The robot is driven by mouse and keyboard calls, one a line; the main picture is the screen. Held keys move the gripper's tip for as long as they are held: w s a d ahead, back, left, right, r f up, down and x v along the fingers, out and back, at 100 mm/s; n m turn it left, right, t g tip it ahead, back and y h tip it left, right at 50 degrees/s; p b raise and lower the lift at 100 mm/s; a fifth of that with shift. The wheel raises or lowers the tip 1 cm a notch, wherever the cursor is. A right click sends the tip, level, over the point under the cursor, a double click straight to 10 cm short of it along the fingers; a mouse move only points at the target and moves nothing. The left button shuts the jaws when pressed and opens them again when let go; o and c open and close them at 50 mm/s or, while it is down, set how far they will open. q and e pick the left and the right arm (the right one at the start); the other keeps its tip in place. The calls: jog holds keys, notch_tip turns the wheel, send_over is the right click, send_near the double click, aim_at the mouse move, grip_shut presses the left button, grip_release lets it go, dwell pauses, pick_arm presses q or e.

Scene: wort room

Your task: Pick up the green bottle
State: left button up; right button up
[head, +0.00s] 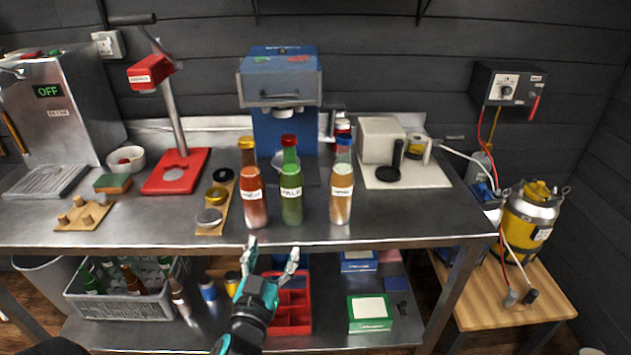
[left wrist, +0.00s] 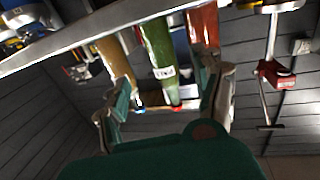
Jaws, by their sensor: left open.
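The green bottle (head: 291,188) stands upright on the steel bench, with a red cap and a white label. It stands between a red bottle with a yellow cap (head: 251,190) and an amber bottle with a blue cap (head: 342,185). My left gripper (head: 272,262) is open and empty, just in front of the bench edge and below the bottles. In the left wrist view the green bottle (left wrist: 158,52) appears upside down between the open fingers (left wrist: 166,105), beyond them and not touched. My right gripper is not in view.
The bench's front edge (head: 200,244) lies between my gripper and the bottles. A red divided tray (head: 291,312) and a grey crate (head: 125,305) sit on the lower shelf. Behind the bottles stands a blue machine (head: 281,90); a red press base (head: 175,178) is at left.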

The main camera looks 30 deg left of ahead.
pick_arm(q)
jog(key=p, duration=0.1)
send_near(289, 212)
jog(key=r, duration=0.1)
jog(key=x, duration=0.3)
jog(key=p+x, duration=0.1)
jog(key=x, duration=0.3)
jog(key=shift+w+a+f, duration=0.1)
jog(key=shift+f, duration=0.15)
jog(key=p+x, duration=0.1)
jog(key=x, duration=0.4)
jog(key=shift+w+f+p, duration=0.15)
jog(key=shift+w+p, duration=0.05)
jog(key=shift+p, duration=0.15)
jog(key=shift+w, duration=0.3)
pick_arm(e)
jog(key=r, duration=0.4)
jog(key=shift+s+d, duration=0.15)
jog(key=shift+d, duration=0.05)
pick_arm(q)
jog(key=shift+s, duration=0.1)
jog(key=shift+c, duration=0.3)
jog(key=c, duration=0.5)
grip_shut()
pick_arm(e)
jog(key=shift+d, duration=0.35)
